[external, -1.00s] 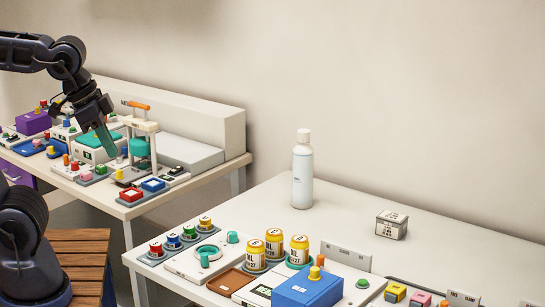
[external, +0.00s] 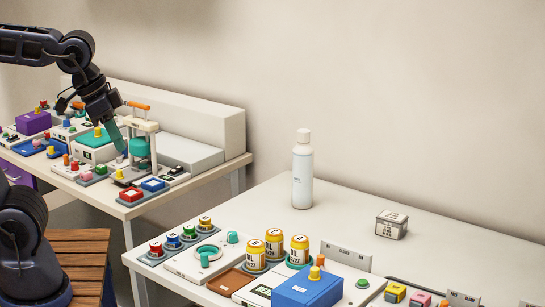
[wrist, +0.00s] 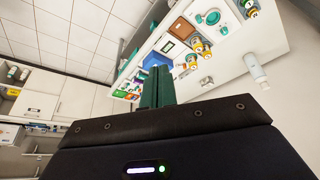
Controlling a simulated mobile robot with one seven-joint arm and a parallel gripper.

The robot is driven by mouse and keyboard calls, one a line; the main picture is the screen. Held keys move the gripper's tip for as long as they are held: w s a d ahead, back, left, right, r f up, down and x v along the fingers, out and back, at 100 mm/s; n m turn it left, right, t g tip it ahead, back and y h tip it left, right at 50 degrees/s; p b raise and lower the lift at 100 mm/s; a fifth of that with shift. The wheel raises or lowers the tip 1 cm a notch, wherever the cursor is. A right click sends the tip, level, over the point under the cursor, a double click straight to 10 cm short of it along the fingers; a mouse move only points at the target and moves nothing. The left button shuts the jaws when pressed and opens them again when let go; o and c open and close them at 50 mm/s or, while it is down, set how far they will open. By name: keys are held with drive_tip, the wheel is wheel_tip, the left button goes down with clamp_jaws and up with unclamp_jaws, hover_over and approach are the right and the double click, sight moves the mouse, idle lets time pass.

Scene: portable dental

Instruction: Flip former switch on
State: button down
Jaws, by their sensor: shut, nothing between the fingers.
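My gripper (external: 122,151) has teal fingers, pressed together and empty. It points down over the back left table, just left of a white upright frame with an orange handle (external: 139,105) and a teal part (external: 140,147), which may be the former. A small black switch-like part on a pale base (external: 177,171) lies right of the frame, at the table's right end. I cannot tell for sure which part is the former switch. In the wrist view the shut fingers (wrist: 157,86) show, but no former switch can be made out.
Around the gripper stand a teal-topped box (external: 97,138), small coloured knobs, a red button block (external: 131,194) and a blue button block (external: 153,184). A white box (external: 190,150) lies behind. The right table holds a white bottle (external: 302,172) and yellow cans (external: 274,240).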

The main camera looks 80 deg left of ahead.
drive_tip(key=w+a+f+n+g+y, duration=0.1)
drive_tip(key=w+a+n, duration=0.75)
drive_tip(key=a, duration=0.75)
drive_tip(key=w+a+f+n+g+y, duration=0.1)
drive_tip(key=w+a+n, duration=0.5)
drive_tip(key=w+a, duration=0.7)
drive_tip(key=s+a+f+n+g, duration=0.1)
drive_tip(key=s+a+f+n, duration=0.2)
drive_tip(key=a, duration=1)
drive_tip(key=s+a+f+n+g, duration=0.1)
drive_tip(key=s+a+f+n, duration=0.2)
drive_tip(key=a+f, duration=0.6)
drive_tip(key=s+a+f+n+g, duration=0.2)
drive_tip(key=a+f+n, duration=0.3)
drive_tip(key=a, duration=1.2)
drive_tip(key=shift+s+a+f+y, duration=0.15)
drive_tip(key=shift+s+f+y, duration=0.25)
drive_tip(key=shift+s+f, duration=0.25)
drive_tip(key=shift+f, duration=0.15)
